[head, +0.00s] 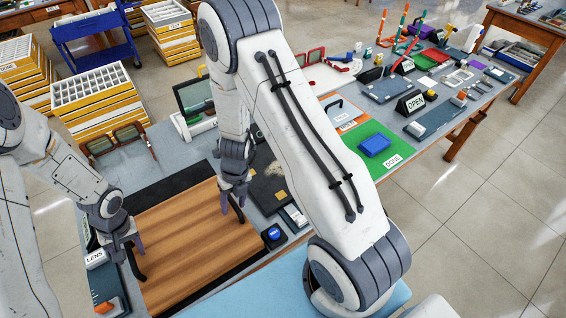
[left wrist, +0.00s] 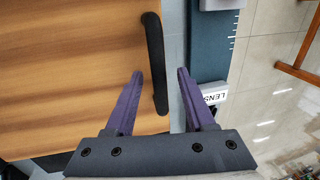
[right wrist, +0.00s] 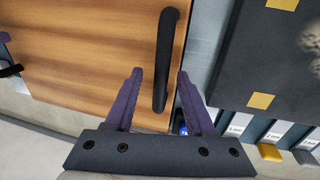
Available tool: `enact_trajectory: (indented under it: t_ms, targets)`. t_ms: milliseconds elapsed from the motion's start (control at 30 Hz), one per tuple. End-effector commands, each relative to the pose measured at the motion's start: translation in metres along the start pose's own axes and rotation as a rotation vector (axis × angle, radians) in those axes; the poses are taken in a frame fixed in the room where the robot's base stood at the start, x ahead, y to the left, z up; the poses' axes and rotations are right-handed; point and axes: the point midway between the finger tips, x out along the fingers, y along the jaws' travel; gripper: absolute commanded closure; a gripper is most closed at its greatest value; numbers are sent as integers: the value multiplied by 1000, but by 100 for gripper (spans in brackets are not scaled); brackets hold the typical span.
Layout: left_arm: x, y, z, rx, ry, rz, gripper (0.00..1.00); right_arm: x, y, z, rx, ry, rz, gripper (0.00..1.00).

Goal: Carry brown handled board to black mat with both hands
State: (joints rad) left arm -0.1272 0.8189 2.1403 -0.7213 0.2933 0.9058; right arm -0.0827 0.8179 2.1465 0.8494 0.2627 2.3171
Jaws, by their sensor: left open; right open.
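The brown board (head: 190,245) has a wood grain and a black handle at each side. It lies flat over a black mat (head: 170,184), whose dark strips show along the board's far and near edges. My left gripper (head: 132,246) is open at the left handle, which lies between its fingers in the left wrist view (left wrist: 155,65). My right gripper (head: 234,205) is open at the right handle, which lies between its fingers in the right wrist view (right wrist: 165,60). Whether the fingers touch the handles I cannot tell.
A dark panel with gold corners (right wrist: 270,60) lies right of the board. A blue-topped item (head: 273,234) is near the right handle. A LENS label (head: 95,257) is at the left. Brown glasses (head: 117,143) stand behind. A green mat (head: 372,150) is further right.

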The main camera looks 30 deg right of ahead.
Motion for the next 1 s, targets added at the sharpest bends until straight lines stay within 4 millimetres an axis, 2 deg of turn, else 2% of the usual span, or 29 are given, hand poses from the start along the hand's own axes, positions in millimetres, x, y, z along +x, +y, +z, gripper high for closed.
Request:
enact_trajectory:
  t_ms: [1000]
  targets:
    - [-54,0,0,0,1,0,45,-40,8,0,0,0,0,45]
